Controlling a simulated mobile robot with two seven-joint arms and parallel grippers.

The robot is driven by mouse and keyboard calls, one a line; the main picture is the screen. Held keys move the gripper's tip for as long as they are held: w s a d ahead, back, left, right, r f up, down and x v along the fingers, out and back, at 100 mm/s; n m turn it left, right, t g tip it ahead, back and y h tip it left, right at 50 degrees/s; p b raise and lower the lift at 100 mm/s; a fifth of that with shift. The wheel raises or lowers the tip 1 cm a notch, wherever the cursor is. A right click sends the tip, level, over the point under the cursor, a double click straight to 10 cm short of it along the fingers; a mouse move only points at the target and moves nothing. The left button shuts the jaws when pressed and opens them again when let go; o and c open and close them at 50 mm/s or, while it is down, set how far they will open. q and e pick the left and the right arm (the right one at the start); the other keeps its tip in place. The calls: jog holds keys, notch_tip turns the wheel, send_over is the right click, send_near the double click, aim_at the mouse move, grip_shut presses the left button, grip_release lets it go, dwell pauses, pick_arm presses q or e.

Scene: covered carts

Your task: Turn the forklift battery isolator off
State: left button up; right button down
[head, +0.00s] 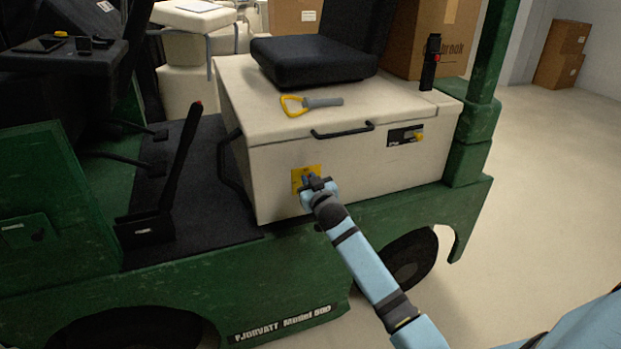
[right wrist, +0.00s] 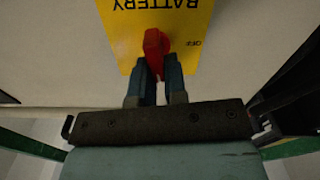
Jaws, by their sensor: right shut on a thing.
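The isolator's yellow plate (head: 297,177) is on the cream side panel of the green forklift, below the seat. In the right wrist view the plate (right wrist: 188,20) shows upside down, with BATTERY and OFF printed on it. The red isolator knob (right wrist: 153,42) stands on the plate, its handle roughly upright in that view, with OFF to its right. My right gripper (head: 311,184) is at the plate, hiding the knob in the head view. Its fingers (right wrist: 158,70) are shut on the knob's near end. My left gripper is not in view.
A yellow-and-grey handled tool (head: 310,102) lies on top, near the black seat (head: 315,62). A lever (head: 180,155) stands left.

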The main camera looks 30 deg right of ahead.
pick_arm(q)
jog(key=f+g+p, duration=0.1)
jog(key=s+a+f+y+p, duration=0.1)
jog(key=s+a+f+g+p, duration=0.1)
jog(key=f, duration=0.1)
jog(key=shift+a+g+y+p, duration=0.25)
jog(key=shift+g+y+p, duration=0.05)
jog(key=shift+p, duration=0.05)
pick_arm(e)
jog(key=n, duration=0.5)
jog(key=a+f+n, duration=0.1)
jog(key=n, duration=0.9)
jog(key=shift+w+a+f+n, duration=0.15)
jog(key=shift+a+f+n, duration=0.05)
jog(key=shift+f+n, duration=0.2)
jog(key=c, duration=1.2)
grip_release()
jog(key=shift+o, duration=0.2)
